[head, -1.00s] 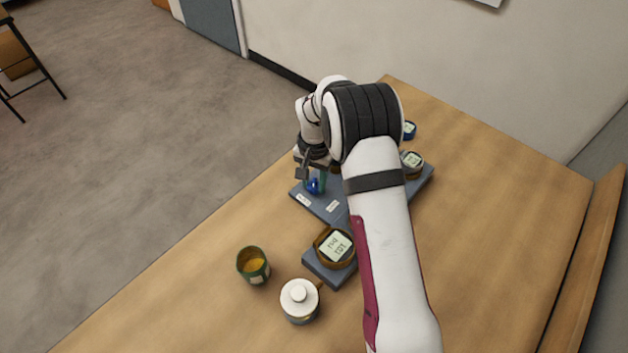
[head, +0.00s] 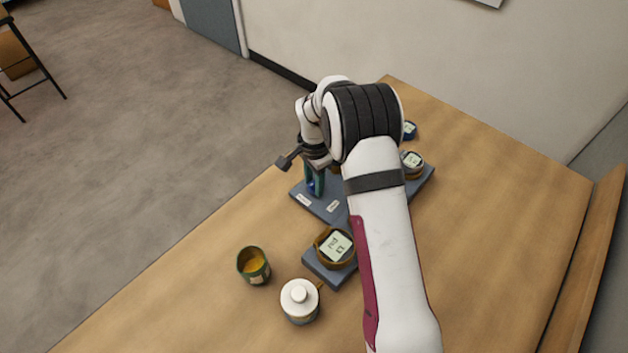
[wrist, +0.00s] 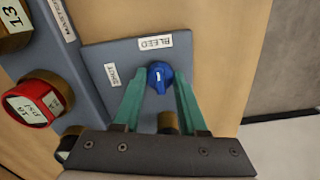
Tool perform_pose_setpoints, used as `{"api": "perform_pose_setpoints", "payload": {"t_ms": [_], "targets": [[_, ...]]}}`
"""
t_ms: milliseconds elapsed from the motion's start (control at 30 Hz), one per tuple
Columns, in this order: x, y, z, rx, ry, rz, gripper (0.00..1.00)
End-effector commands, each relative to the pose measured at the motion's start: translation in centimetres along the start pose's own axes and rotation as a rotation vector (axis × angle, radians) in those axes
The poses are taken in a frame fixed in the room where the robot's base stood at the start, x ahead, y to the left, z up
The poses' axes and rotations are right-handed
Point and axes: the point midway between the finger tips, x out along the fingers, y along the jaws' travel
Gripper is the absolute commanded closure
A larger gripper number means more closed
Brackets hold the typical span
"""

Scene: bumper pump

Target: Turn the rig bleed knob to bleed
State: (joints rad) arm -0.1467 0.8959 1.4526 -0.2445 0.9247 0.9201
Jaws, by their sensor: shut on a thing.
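The blue bleed knob (wrist: 159,77) sits on the grey rig panel (wrist: 97,52). It also shows low between my fingers in the head view (head: 311,185). My gripper (wrist: 160,82) has its green fingers on both sides of the knob and is shut on it. A short white mark on the knob runs roughly up and down in the wrist view, in line with the BLEED label (wrist: 155,42) above. The SHUT label (wrist: 112,75) lies to the left of the knob. In the head view my gripper (head: 314,186) is over the panel's left end.
A red-rimmed gauge (wrist: 33,103) is left in the wrist view. In the head view a brown-rimmed gauge (head: 334,247) on a grey block, a white-lidded pot (head: 299,301) and a green cup (head: 254,266) stand nearer. My arm hides part of the panel.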

Motion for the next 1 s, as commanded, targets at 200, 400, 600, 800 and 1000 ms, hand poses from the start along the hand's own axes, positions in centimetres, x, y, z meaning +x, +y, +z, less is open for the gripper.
{"api": "perform_pose_setpoints", "payload": {"t_ms": [200, 400, 600, 800, 1000], "targets": [[-0.1, 0.0, 0.0, 0.009, 0.0, -0.001, 1.0], [-0.1, 0.0, 0.0, 0.009, 0.0, -0.001, 1.0], [-0.1, 0.0, 0.0, 0.008, 0.0, 0.0, 0.29], [0.0, 0.0, 0.0, 0.007, 0.0, 0.0, 0.29], [-1.2, -0.1, 0.0, 0.007, 0.001, -0.002, 0.29]]}}
